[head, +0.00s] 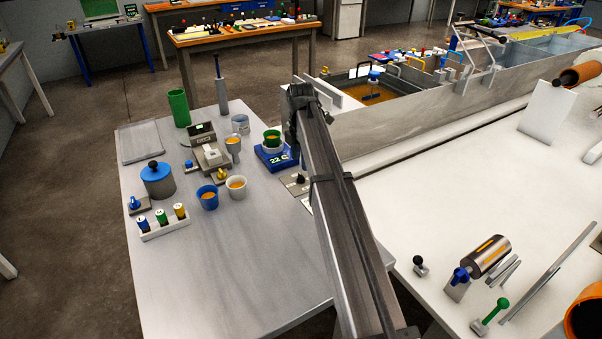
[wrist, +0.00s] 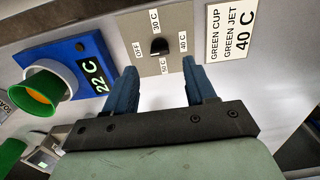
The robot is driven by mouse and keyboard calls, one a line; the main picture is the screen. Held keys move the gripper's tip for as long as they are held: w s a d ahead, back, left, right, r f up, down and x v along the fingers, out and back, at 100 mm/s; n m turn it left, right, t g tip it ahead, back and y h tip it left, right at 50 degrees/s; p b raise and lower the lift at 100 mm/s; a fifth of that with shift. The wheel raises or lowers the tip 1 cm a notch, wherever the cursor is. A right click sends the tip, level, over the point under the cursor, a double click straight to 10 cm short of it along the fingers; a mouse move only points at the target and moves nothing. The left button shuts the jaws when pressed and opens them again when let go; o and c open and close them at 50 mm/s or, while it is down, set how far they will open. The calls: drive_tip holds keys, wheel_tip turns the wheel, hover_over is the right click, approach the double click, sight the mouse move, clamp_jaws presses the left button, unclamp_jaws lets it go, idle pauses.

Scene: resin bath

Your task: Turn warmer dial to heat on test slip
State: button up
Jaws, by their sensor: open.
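The warmer dial (wrist: 159,46) is a black knob on a grey plate. Labels around it read OFF at left, 30 C at top, 40 C at right and apparently 50 C below; its pointing direction is unclear. The test slip (wrist: 240,30), right of the plate, reads GREEN CUP, GREEN JET, 40 C. The blue warmer (wrist: 85,62) shows 22 C and carries a green cup (wrist: 42,88). My gripper (wrist: 158,72) is open and empty, its blue fingers either side of the dial plate's lower part, apart from the knob. In the head view the dial (head: 300,179) sits beside the warmer (head: 277,160).
Blue (head: 208,198) and white (head: 236,187) cups stand left of the dial on the grey table (head: 230,285). A rack of small bottles (head: 163,222) is farther left. A metal bath (head: 400,130) lies behind and right of my arm. The front of the grey table is clear.

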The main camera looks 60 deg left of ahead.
sight(301, 174)
drive_tip(key=shift+f, duration=3.15)
clamp_jaws()
